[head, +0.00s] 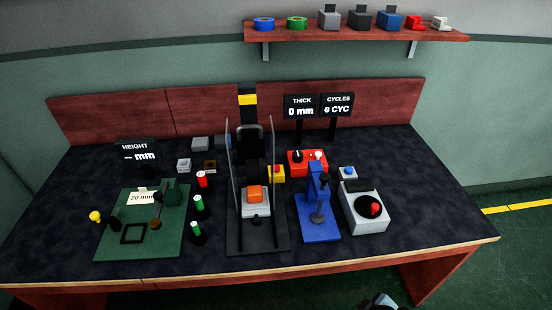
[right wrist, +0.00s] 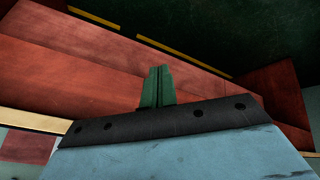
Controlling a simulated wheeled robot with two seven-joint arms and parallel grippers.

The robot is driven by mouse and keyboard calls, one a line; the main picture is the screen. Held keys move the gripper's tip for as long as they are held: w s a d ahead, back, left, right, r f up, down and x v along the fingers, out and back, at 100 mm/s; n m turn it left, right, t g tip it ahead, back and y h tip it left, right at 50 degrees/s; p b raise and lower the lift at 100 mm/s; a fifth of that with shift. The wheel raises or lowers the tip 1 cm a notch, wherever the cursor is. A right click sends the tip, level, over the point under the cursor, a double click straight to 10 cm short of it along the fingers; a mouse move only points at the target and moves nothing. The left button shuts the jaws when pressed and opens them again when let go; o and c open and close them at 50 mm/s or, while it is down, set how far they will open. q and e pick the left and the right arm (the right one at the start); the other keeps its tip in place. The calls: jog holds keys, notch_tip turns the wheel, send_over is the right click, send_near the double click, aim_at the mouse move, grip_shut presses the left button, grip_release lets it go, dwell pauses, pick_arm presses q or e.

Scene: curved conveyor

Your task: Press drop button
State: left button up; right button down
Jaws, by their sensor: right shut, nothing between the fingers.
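The drop rig (head: 258,240) stands at the table's middle, with a dark base, clear side guards and an orange block (head: 255,193) on a pale block inside. A small yellow box (head: 277,174) sits at its right guard. A red control box (head: 307,163) with a dark knob and a pale button is to its right. No label shows which is the drop button. My right gripper (head: 380,303) is at the bottom edge of the head view, in front of and apart from the table. In the right wrist view its green fingers (right wrist: 157,87) are together and empty. My left gripper is not in view.
A blue press (head: 318,225) and a grey unit (head: 358,205) with a red knob stand to the right; a blue button box (head: 348,173) is behind. A green mat (head: 170,245) and several small cylinders are left. The table's right end is clear.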

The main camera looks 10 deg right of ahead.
jog(key=w+a+r+n+y+p, duration=0.1)
jog(key=w+a+r+n+p, duration=0.1)
jog(key=r, duration=0.7)
jog(key=w+a+r+n+t+y+p, duration=0.1)
jog(key=w+a+r+n+p, duration=0.1)
jog(key=w+r, duration=0.3)
jog(key=w+a+r+n+y+p, duration=0.1)
jog(key=w+a+r+n+p, duration=0.1)
jog(key=r, duration=1.2)
jog(key=shift+w+n+y+p, duration=0.4)
jog(key=shift+w+n+p, duration=0.3)
jog(key=shift+n+p, duration=0.35)
jog(key=shift+a, duration=0.1)
